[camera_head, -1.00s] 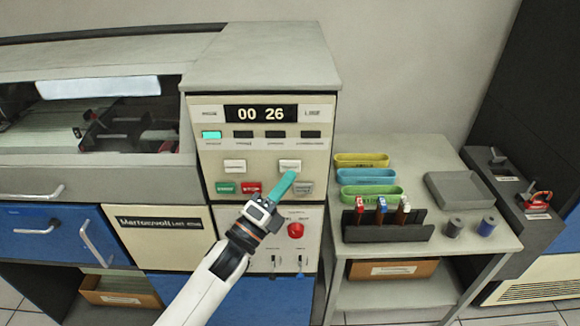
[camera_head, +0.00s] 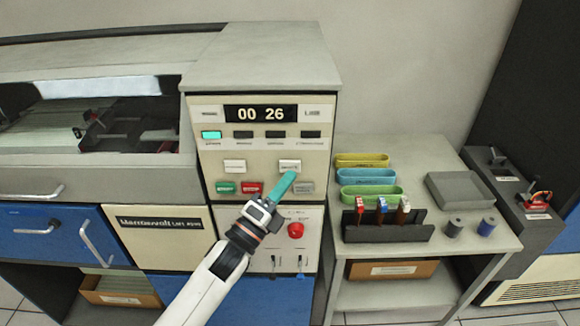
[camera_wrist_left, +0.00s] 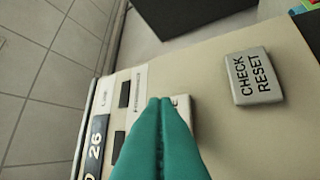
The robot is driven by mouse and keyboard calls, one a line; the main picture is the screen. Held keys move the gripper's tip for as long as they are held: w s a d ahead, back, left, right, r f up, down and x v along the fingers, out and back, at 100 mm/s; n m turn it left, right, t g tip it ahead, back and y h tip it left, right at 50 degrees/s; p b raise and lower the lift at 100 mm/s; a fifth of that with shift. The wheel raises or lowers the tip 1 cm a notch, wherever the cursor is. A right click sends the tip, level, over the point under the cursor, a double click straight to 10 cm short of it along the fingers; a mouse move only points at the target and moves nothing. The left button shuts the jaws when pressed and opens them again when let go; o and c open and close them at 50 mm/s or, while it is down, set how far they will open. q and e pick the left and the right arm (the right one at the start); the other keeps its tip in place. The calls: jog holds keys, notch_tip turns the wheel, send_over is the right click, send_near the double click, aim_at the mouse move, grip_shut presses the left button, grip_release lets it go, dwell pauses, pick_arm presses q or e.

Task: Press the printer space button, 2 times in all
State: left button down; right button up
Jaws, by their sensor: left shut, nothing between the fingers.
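The control panel (camera_head: 262,150) has two white buttons in its upper row. The right white button (camera_head: 290,164) is just above my fingertips. In the wrist view this white button (camera_wrist_left: 185,104) is partly hidden behind the fingertips, and its label cannot be read, so I cannot confirm it is the space button. My left gripper (camera_head: 291,174), with teal fingers, is shut and empty, and its tips are at this button's lower edge. Whether they touch it I cannot tell. The wrist view also shows my left gripper (camera_wrist_left: 160,101) shut. My right gripper is not in view.
The left white button (camera_head: 235,166), a green button (camera_head: 226,188) and a red button (camera_head: 251,188) are nearby. The check reset button (camera_wrist_left: 254,77) is close to the fingers. The display (camera_head: 261,114) reads 00 26. A red knob (camera_head: 296,230) sits lower.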

pick_arm(q)
jog(key=shift+w, duration=0.45)
jog(key=shift+w+b, duration=0.4)
jog(key=shift+b, duration=0.05)
dwell(0.7)
jog(key=shift+s, duration=0.85)
jog(key=s+p, duration=0.1)
jog(key=s, duration=0.4)
jog(key=shift+p, duration=0.35)
dwell(0.6)
